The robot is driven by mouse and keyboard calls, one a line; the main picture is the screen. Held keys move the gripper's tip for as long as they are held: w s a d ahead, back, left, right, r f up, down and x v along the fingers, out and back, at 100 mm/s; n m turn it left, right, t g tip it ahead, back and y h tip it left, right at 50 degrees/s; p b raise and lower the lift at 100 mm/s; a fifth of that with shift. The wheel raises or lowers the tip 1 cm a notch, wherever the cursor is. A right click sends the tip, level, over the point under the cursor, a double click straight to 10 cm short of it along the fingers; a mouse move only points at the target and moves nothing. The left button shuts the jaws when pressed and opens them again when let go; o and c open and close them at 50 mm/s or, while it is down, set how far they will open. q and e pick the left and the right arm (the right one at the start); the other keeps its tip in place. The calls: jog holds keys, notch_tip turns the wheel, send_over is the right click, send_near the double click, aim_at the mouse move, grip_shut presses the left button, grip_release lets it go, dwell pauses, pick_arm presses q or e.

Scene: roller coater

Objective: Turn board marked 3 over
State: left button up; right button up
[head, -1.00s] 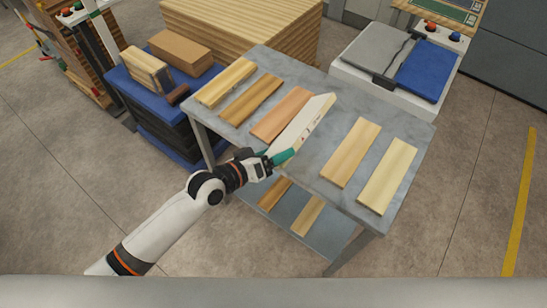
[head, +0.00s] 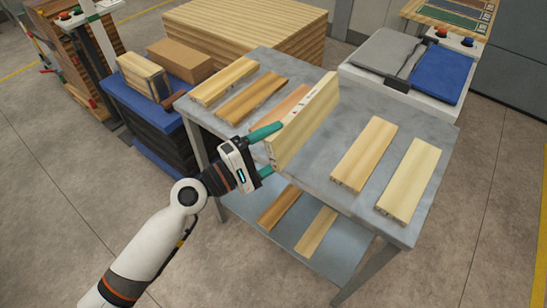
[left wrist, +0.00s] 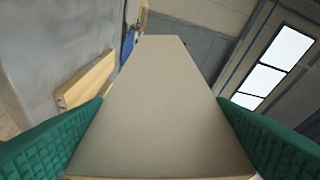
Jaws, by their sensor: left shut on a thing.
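My left gripper (head: 266,152) has green fingers and is shut on the near end of a pale board (head: 306,122). The board stands on its long edge, roughly upright, above the grey metal table (head: 335,112). Small dark marks show along its narrow upper edge, too small to read, so I cannot confirm the number 3. I cannot tell whether its lower edge touches the table. In the left wrist view the board's plain beige face (left wrist: 155,110) fills the space between the green fingers. A reddish board (head: 287,103) lies partly hidden behind it. My right gripper is not in view.
Two boards lie flat at left, (head: 224,82) being the pale one, and two pale boards (head: 364,153) at right. A lower shelf holds two more (head: 316,232). A blue-topped stack (head: 165,103) stands left, a machine with a blue pad (head: 440,75) behind right.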

pick_arm(q)
jog(key=n+t+b, duration=0.1)
jog(key=n, duration=0.1)
jog(key=n+t+b, duration=0.1)
jog(key=n, duration=0.2)
jog(key=f+n+t+b, duration=0.1)
jog(key=n, duration=0.2)
jog(key=shift+s+d+f+t+b, duration=0.1)
jog(key=shift+s+d+t+b, duration=0.1)
jog(key=shift+t+b, duration=0.1)
jog(key=n+t, duration=0.1)
jog(key=n, duration=0.2)
jog(key=n+t+y, duration=0.1)
jog(key=n, duration=0.3)
jog(key=shift+d+t+y, duration=0.15)
jog(key=shift+t+y, duration=0.15)
jog(key=shift+t, duration=0.1)
jog(key=n, duration=0.2)
jog(key=n+t+y, duration=0.1)
jog(key=shift+s+d+r+n, duration=0.1)
jog(key=shift+r+n, duration=0.1)
jog(key=shift+n, duration=0.2)
jog(key=shift+n+t+y, duration=0.3)
jog(key=shift+n+y, duration=0.1)
jog(key=shift+n, duration=0.1)
jog(key=shift+f, duration=0.1)
